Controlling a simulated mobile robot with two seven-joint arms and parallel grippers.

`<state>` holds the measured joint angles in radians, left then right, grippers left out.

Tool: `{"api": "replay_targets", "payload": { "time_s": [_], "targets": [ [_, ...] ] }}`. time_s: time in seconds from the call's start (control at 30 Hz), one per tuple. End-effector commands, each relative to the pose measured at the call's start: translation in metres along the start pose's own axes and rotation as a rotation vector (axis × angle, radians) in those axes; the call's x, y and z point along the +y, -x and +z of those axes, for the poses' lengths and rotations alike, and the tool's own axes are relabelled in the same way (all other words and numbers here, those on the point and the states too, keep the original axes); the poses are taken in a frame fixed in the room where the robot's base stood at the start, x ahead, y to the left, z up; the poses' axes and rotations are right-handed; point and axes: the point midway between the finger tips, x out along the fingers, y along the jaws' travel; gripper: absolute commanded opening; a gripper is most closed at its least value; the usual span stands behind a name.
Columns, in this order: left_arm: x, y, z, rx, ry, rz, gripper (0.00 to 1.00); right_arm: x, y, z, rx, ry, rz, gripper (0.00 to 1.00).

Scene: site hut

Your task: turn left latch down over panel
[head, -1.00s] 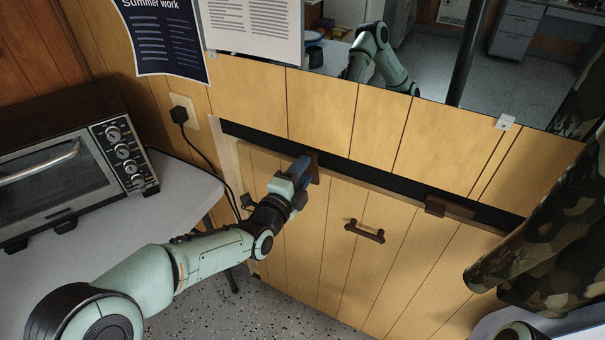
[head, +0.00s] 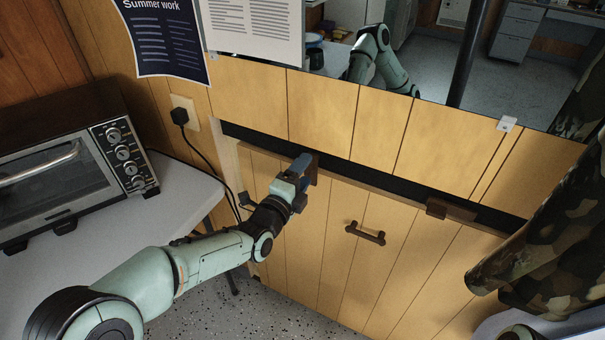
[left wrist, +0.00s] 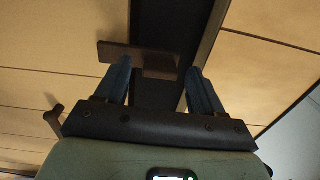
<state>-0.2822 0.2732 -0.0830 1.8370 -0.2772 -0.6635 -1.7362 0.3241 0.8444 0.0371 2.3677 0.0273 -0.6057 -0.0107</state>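The left latch (head: 314,169) is a small brown block at the panel's top edge, partly hidden behind my gripper. In the left wrist view the latch (left wrist: 137,58) lies crosswise to the dark gap, its end reaching over the panel. The wooden panel (head: 340,270) has a dark handle (head: 365,232) and stands upright in the wall. My left gripper (head: 301,164) is at the latch. In the left wrist view its blue fingers (left wrist: 160,80) are apart, close to the latch; whether they touch it I cannot tell. My right gripper does not show.
The right latch (head: 450,210) lies along the panel's top edge. A dark gap (head: 385,182) runs above the panel. A toaster oven (head: 70,175) stands on a table at left, with a cord (head: 212,160) hanging nearby. A camouflage curtain (head: 550,240) hangs at right.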

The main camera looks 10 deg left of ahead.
Motion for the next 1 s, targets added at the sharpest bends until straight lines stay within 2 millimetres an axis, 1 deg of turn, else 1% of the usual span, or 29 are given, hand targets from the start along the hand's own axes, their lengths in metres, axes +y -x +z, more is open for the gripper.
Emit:
{"api": "replay_targets", "payload": {
  "time_s": [0.23, 0.37, 0.47, 0.7, 0.8, 0.9, 1.0],
  "targets": [
    [-0.001, 0.001, -0.001, 0.001, 0.003, -0.001, 0.68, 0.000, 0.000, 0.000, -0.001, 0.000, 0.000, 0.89],
    [-0.001, 0.011, -0.001, 0.001, 0.003, 0.000, 0.68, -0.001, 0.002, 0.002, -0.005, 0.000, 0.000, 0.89],
    [-0.002, 0.028, -0.001, 0.001, 0.004, 0.000, 0.68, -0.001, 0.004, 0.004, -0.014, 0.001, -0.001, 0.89],
    [-0.002, 0.084, 0.000, -0.001, 0.003, -0.001, 0.68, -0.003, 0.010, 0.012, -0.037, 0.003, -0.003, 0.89],
    [-0.001, 0.104, 0.001, -0.001, 0.003, -0.001, 0.68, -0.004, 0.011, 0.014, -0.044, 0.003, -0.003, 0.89],
    [-0.001, 0.118, 0.001, -0.002, 0.002, 0.000, 0.68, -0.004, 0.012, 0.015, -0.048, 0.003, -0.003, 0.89],
    [-0.001, 0.128, 0.000, 0.000, 0.002, -0.001, 0.68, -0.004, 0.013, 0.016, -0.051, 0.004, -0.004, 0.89]
  ]
}}
